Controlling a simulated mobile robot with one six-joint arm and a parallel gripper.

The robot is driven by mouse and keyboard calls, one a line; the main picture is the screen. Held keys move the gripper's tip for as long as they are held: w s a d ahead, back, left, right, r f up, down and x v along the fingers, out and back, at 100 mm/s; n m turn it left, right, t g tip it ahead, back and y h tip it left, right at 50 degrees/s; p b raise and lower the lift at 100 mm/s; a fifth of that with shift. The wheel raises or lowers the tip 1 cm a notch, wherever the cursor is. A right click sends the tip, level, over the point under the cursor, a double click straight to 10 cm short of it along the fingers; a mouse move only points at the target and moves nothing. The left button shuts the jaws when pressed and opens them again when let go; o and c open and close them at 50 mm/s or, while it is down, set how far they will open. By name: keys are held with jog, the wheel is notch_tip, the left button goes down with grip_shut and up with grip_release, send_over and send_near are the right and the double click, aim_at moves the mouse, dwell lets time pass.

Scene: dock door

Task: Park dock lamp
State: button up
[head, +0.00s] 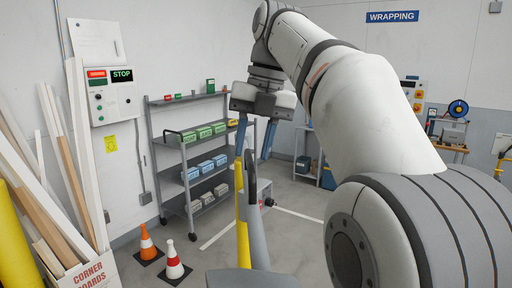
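My gripper (252,156) hangs at the picture's middle, with its two blue fingers pointing down and apart. It is open, and I see nothing held between the fingers. Just below it rises a slanted yellow bar (241,205), with a grey upright part (254,220) beside it on the right. They overlap in the view, and I cannot tell whether they touch. I cannot make out for sure whether either belongs to the dock lamp. The fingertips appear close above their tops, but the depth is unclear.
A grey shelf cart (187,146) with green, blue and grey bins stands behind, left of my gripper. Two cones, orange (148,243) and red-and-white (174,261), stand on the floor. A control box (110,91) reads STOP. Long boards (78,150) lean at left. My arm hides much of the right side.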

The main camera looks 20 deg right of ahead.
notch_tip(320, 180, up, 7)
jog(key=d+p, duration=0.1)
jog(key=p, duration=0.2)
jog(key=shift+s+d+f, duration=0.15)
jog(key=shift+f, duration=0.05)
